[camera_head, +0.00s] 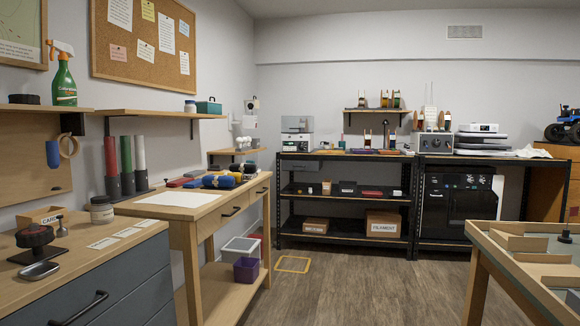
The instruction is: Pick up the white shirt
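A crumpled white cloth (531,152), which may be the white shirt, lies at the right end of the back bench, beside the wooden cabinet. It is small and far away, so I cannot make out sleeves or a collar. Neither of my grippers is in the head view.
Black metal shelving (345,201) and a bench with dark machines (455,205) line the back wall. A wooden worktable (215,212) and a grey drawer cabinet (110,285) stand on the left. A wooden table (500,262) juts in at the lower right. The wood floor (365,290) between is clear.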

